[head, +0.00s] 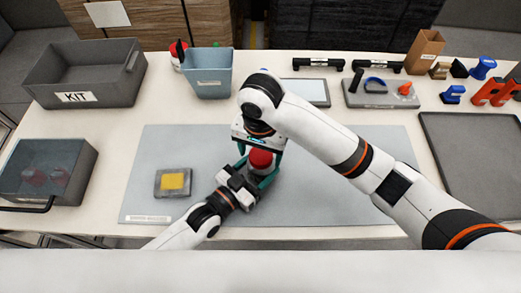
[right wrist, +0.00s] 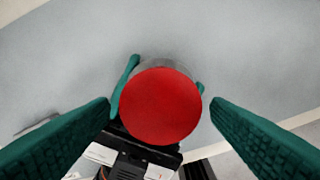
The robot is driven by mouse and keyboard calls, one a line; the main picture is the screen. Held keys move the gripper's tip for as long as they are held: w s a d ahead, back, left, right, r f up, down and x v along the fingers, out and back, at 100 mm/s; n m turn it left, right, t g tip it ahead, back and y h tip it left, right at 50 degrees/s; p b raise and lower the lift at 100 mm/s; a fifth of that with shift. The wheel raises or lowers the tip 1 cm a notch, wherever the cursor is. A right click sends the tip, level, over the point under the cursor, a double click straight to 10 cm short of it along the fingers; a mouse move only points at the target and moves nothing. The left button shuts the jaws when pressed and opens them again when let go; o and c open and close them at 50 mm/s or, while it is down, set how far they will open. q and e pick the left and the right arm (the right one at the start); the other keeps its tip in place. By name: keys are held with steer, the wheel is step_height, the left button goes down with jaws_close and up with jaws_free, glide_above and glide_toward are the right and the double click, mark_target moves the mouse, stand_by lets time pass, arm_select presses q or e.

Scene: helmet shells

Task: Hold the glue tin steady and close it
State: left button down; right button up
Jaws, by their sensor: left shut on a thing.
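The glue tin (right wrist: 162,63) is a grey cylinder on the mat, mostly hidden under its round red lid (right wrist: 160,105). The lid also shows in the head view (head: 261,160), on top of the tin; I cannot tell how tightly it sits. My left gripper (head: 255,182) is shut on the tin's body from the front left. Its teal fingers also show at the tin's sides in the right wrist view (right wrist: 162,88). My right gripper (right wrist: 160,125) is open above the tin, pointing down, its fingers on either side of the lid with gaps.
A yellow block on a grey pad (head: 173,182) lies left on the grey mat (head: 330,200). Behind stand a grey KIT bin (head: 120,70), a blue bin (head: 208,82) and another red-topped container (head: 177,53). A dark tray (head: 475,160) is at right. The mat's right part is clear beneath my right arm.

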steer(key=shift+r, duration=0.1)
steer(key=shift+r, duration=2.15)
steer(key=shift+c, duration=0.3)
